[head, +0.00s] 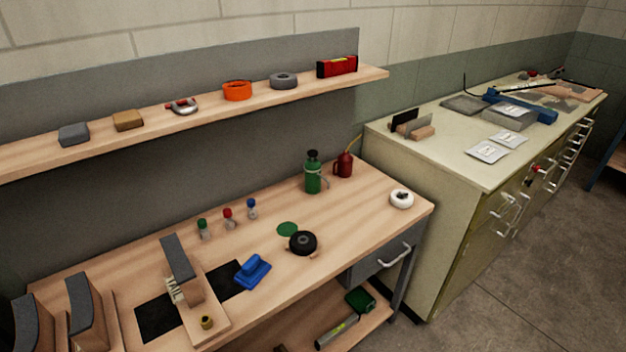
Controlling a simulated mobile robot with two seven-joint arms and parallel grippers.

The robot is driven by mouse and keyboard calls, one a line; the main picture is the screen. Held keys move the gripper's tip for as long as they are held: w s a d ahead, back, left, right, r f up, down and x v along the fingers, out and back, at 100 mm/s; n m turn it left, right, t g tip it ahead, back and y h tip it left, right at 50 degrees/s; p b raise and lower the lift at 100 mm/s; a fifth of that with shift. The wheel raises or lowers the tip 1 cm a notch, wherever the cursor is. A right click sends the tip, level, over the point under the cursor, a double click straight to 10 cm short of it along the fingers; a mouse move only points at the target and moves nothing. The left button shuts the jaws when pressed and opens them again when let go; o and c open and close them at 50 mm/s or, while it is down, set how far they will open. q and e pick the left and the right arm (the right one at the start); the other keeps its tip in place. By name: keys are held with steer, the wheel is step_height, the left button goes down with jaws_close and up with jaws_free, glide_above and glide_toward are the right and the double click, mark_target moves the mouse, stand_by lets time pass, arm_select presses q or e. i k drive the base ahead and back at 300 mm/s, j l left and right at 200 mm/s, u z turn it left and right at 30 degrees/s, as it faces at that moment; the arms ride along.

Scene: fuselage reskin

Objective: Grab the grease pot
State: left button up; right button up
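No item is clearly marked as the grease pot. A small brass-coloured cup-like pot (207,322) stands near the front end of a wooden board (215,332) on the workbench. A round black item with a dark centre (302,242) lies on the bench to its right, and a green tin-like item (360,300) is on the lower shelf. I cannot tell which of these, if any, is the grease pot. Neither of my grippers is in view, and nothing in view is being held.
The wooden bench (345,215) also bears a green bottle (312,176), a red oil can (345,163), a white roll (401,199), a blue block tool (253,271) and small bottles. A shelf (205,115) overhangs its back. A cabinet (460,160) adjoins at right; floor (500,300) is clear.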

mark_target(312, 170)
steer(key=i+l+u, duration=0.1)
steer(key=l, duration=0.25)
steer(key=i+l, duration=0.2)
steer(key=l, duration=0.2)
steer(key=i+l+u, duration=0.15)
steer(key=l, duration=0.2)
steer(key=i+l+u, duration=0.1)
steer(key=l, duration=0.3)
steer(key=i+l+u, duration=0.1)
steer(key=l, duration=0.3)
steer(key=i+l, duration=0.15)
steer(key=l, duration=0.3)
steer(key=j+u, duration=0.05)
